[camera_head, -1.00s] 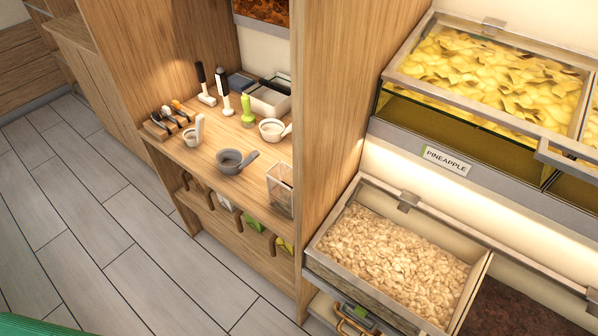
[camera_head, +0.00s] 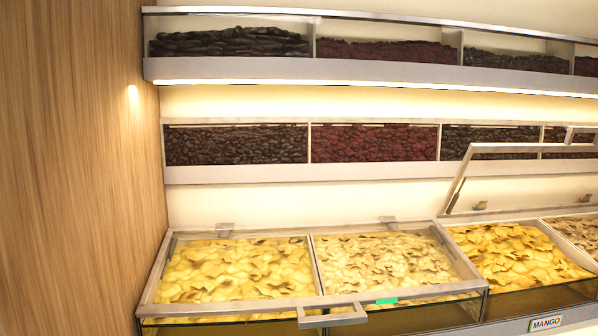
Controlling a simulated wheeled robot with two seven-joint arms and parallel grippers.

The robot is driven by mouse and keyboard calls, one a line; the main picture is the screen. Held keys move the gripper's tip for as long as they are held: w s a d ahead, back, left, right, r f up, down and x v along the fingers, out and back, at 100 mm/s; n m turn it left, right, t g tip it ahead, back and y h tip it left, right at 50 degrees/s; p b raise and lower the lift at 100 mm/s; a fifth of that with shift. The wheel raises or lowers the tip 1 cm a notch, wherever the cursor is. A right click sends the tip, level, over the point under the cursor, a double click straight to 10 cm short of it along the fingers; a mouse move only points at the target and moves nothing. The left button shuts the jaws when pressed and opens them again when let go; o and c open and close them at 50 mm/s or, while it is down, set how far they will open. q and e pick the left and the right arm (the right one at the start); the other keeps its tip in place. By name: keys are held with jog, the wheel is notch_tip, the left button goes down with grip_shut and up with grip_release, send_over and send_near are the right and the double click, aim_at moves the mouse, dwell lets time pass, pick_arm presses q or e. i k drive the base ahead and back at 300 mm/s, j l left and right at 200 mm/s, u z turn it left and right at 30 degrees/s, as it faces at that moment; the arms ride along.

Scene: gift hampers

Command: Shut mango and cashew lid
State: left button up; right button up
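The mango label (camera_head: 547,323) is on the front edge at the lower right. Above it is an uncovered bin of yellow dried slices (camera_head: 515,255). To its right, partly cut off by the picture edge, is a bin of paler contents (camera_head: 580,235); I cannot tell if these are cashews. A metal-framed lid (camera_head: 530,148) stands raised behind these two bins, tilted up, with its handle (camera_head: 581,134) at the top right. Its right part is outside the view. Neither of my grippers is in view.
A shut lid with a front handle (camera_head: 332,317) covers two bins of yellow (camera_head: 240,268) and pale (camera_head: 385,258) slices on the left. A wooden panel (camera_head: 75,170) borders them. Two shelves of dark dried goods (camera_head: 375,143) run behind and above.

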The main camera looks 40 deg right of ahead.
aim_at(567, 147)
jog(key=z, duration=2.55)
jog(key=u, duration=0.25)
